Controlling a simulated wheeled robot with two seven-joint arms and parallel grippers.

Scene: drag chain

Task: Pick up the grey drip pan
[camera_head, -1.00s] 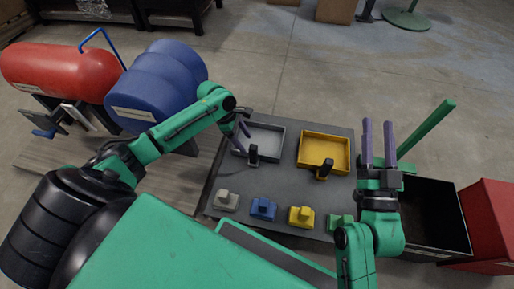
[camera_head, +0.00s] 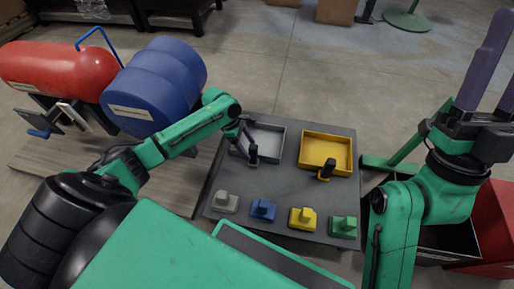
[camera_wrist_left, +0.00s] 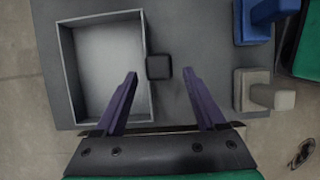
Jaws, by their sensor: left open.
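The grey drip pan (camera_head: 268,139) is a shallow rectangular tray with a black handle (camera_head: 253,155) on its near side. It lies on the dark table at the back left. My left gripper (camera_head: 242,141) is at the pan's left, near the handle. In the left wrist view, the pan (camera_wrist_left: 100,65) is at left and the black handle (camera_wrist_left: 158,67) shows between the open, empty fingers (camera_wrist_left: 160,82). I cannot tell the fingers' height relative to the handle. My right gripper (camera_head: 504,50) is raised at far right, fingers up, apart and empty.
A yellow pan (camera_head: 341,172) lies right of the grey one. Grey (camera_head: 225,203), blue (camera_head: 263,210), yellow (camera_head: 302,219) and green (camera_head: 343,227) blocks line the table's near side.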

